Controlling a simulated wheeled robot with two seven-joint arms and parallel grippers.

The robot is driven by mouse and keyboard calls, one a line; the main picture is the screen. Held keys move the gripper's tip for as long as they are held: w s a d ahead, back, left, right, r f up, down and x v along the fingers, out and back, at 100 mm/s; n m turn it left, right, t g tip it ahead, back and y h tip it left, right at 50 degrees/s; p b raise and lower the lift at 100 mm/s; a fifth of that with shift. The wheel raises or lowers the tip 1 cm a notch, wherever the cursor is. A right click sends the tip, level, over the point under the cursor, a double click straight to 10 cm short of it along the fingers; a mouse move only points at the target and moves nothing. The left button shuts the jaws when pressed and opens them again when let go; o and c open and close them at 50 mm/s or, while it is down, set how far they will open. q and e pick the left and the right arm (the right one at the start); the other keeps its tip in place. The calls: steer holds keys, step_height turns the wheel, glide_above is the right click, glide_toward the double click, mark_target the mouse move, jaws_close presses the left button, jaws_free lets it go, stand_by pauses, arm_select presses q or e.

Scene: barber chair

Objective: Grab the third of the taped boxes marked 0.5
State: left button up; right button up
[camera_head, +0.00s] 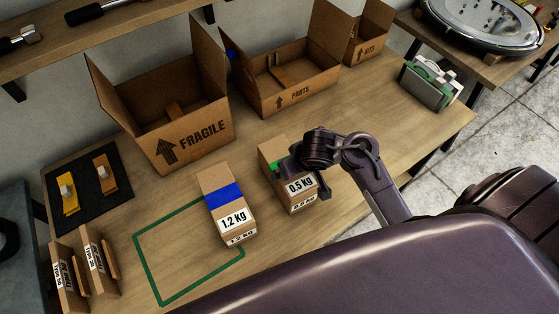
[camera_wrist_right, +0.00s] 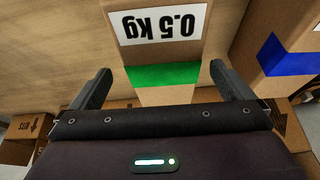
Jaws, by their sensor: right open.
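The taped box marked 0.5 kg (camera_head: 300,190), brown with a green band, stands on the workbench right of the 1.2 kg box. My right gripper (camera_head: 303,180) is over it and hides part of its top and tape. In the right wrist view the same box (camera_wrist_right: 165,50) shows its label upside down and its green tape. There my open right gripper (camera_wrist_right: 160,72) has one finger on either side of the box, with gaps visible. The 1.2 kg box (camera_head: 215,182) has blue tape; its blue band also shows in the right wrist view (camera_wrist_right: 290,55). My left gripper is not in view.
Open cartons marked FRAGILE (camera_head: 190,145), PARTS (camera_head: 300,92) and KITS (camera_head: 368,48) stand behind. A green outline (camera_head: 150,265) marks the bench left of the boxes. Small labelled cartons (camera_head: 68,275) stand at lower left, near a black mat (camera_head: 85,160) with tools.

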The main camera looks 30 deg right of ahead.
steer(key=shift+w, duration=0.25)
steer(key=shift+w+f, duration=0.25)
steer(key=shift+f, duration=0.1)
steer(key=b+x, duration=0.2)
steer(key=shift+w+f, duration=0.2)
steer(key=shift+f, duration=0.05)
steer(key=x, duration=0.1)
steer(key=b+x, duration=0.1)
steer(key=x, duration=0.1)
steer(key=shift+w+a+f, duration=0.2)
steer(key=shift+w, duration=0.2)
steer(key=shift+w+f+b, duration=0.15)
steer(key=shift+f+b, duration=0.2)
steer(key=c, duration=1.1)
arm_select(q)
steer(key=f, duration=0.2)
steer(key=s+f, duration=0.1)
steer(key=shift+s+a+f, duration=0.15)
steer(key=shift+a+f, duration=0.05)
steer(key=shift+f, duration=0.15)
arm_select(e)
steer(key=shift+r, duration=0.1)
steer(key=shift+c, duration=0.7)
